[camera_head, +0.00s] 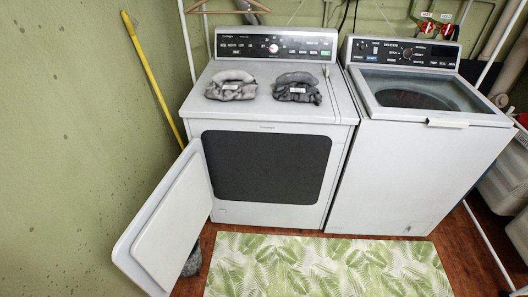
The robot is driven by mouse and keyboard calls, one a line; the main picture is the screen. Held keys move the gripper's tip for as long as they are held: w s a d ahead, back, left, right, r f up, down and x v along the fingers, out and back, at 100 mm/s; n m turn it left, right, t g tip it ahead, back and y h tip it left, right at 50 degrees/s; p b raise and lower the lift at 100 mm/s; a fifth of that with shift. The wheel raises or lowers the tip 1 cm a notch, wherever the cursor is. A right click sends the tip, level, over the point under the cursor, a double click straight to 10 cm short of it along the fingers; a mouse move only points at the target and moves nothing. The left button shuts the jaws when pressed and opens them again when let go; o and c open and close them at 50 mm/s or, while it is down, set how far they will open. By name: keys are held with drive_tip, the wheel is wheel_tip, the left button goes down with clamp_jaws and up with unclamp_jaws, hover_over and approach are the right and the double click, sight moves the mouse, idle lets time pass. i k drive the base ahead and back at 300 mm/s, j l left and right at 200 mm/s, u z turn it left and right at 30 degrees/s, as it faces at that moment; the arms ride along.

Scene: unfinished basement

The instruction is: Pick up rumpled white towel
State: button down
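A rumpled pale grey-white towel (231,86) lies on the left part of the top of the left machine (205,117). It has a small white label on its front. A darker grey rumpled cloth (297,88), also with a white label, lies to its right with a gap between them. My gripper is not in view, so its state does not show.
The left machine's white door (165,222) hangs open toward the front left. A top-loading washer (405,150) stands close on the right. A yellow pole (152,75) leans on the left wall. A leaf-patterned mat (325,265) covers the floor in front.

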sight(226, 85)
drive_tip(key=i+l+u, duration=0.1)
drive_tip(key=l, duration=0.3)
drive_tip(key=i+l+u, duration=0.1)
drive_tip(key=i+l, duration=0.15)
drive_tip(key=l, duration=0.2)
drive_tip(key=i+l+u, duration=0.1)
drive_tip(key=l, duration=0.35)
drive_tip(key=i+l+u, duration=0.1)
drive_tip(key=l, duration=0.35)
drive_tip(key=i+l+u, duration=0.15)
drive_tip(key=l, duration=0.3)
